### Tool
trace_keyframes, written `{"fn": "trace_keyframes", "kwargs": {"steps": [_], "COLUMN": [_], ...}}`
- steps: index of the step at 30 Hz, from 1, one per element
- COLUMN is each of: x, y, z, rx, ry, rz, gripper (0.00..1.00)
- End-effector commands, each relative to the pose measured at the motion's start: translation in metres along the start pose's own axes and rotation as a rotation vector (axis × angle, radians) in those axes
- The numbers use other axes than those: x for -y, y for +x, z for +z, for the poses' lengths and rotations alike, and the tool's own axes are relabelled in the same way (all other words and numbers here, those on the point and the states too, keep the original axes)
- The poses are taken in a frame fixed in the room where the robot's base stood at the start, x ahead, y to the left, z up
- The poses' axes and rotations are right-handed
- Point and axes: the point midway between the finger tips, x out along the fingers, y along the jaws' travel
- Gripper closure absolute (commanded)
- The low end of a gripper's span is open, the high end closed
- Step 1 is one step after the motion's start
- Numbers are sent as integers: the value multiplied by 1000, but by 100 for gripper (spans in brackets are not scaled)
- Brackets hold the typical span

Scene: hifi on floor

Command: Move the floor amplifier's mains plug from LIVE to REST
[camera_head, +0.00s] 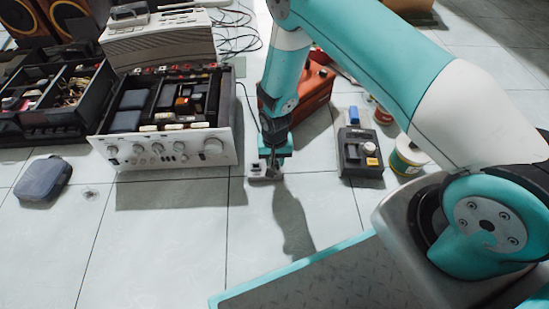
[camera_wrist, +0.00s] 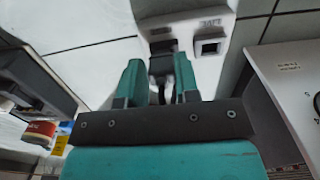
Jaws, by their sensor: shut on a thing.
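The open-topped amplifier (camera_head: 165,148) with a silver front and several knobs sits on the floor left of my gripper. My gripper (camera_head: 271,163) points down at a small pale socket block (camera_head: 256,171). In the wrist view, the socket block (camera_wrist: 185,15) shows an empty square socket (camera_wrist: 208,46) with lettering I cannot read surely. My gripper (camera_wrist: 159,82) is shut on a dark plug (camera_wrist: 160,65) in front of the block's other position; a dark cable (camera_wrist: 186,77) runs by the right finger. Whether the plug is seated or just clear is hidden.
A red toolbox (camera_head: 312,92) is behind my arm. A dark pouch (camera_head: 43,179) lies at left.

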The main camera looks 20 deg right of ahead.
Motion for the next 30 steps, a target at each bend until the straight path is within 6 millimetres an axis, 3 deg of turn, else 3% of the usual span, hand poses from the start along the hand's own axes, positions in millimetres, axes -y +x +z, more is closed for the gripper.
{"fn": "trace_keyframes", "kwargs": {"steps": [11,30], "x": [-3,0], "y": [1,-40], "z": [3,0], "rx": [9,1], "ry": [2,0], "rz": [8,1], "gripper": [100,100]}}
